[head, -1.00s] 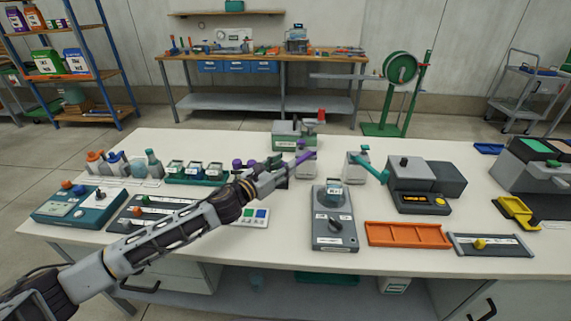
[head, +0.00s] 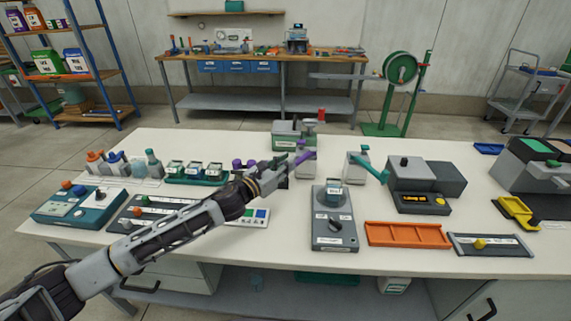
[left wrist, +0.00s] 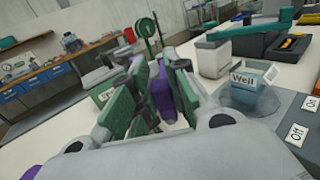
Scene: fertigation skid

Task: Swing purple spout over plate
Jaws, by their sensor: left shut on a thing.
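The purple spout (head: 304,157) stands out above a pale grey body (head: 307,171) near the middle of the table. My left gripper (head: 289,161) is shut on this spout from the left. In the left wrist view, the purple spout (left wrist: 162,93) is between the green finger pads. A round plate (left wrist: 246,98) on a grey unit (head: 334,238) carries a small beaker labelled "Well" (left wrist: 242,78). This beaker also shows in the head view (head: 334,188), to the right of and nearer than my gripper. The spout's base is partly hidden. My right gripper is out of view.
A teal spout (head: 369,166) on another pale body stands to the right. A dark grey machine (head: 425,176) is beside it. An orange tray (head: 408,235) lies at the front. Small jars in a green rack (head: 196,180) stand left, behind my forearm.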

